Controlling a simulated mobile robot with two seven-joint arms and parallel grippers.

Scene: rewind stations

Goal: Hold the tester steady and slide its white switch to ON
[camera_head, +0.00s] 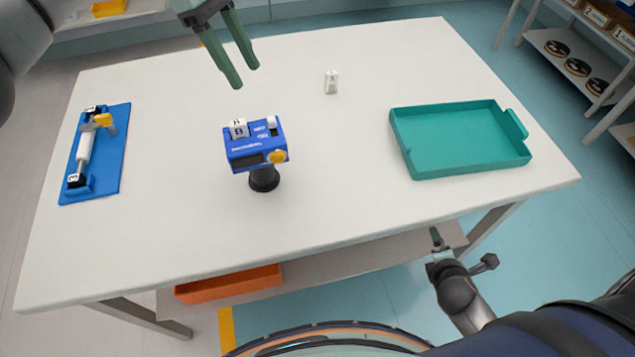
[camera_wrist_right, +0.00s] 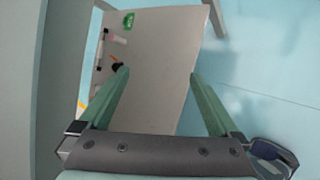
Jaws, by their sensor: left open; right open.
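The tester is a blue box (camera_head: 250,148) on a black round stand (camera_head: 264,180), on the white table left of centre. A lettered white block (camera_head: 238,129) and a smaller white piece (camera_head: 272,122), perhaps the switch, sit on its top. A yellow knob (camera_head: 278,157) is on its front right. I cannot read the switch position. My left gripper (camera_head: 247,77) is open and empty, above the table behind the tester and apart from it. My right gripper (camera_head: 437,240) is low beyond the table's front edge; its open, empty fingers show in the right wrist view (camera_wrist_right: 158,76).
A teal tray (camera_head: 405,168) stands at the right. A small white lettered block (camera_head: 331,82) lies behind the tester. A blue board (camera_head: 113,165) with a white cylinder and yellow part lies at the left. An orange bin (camera_head: 230,284) is under the table. The front middle is clear.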

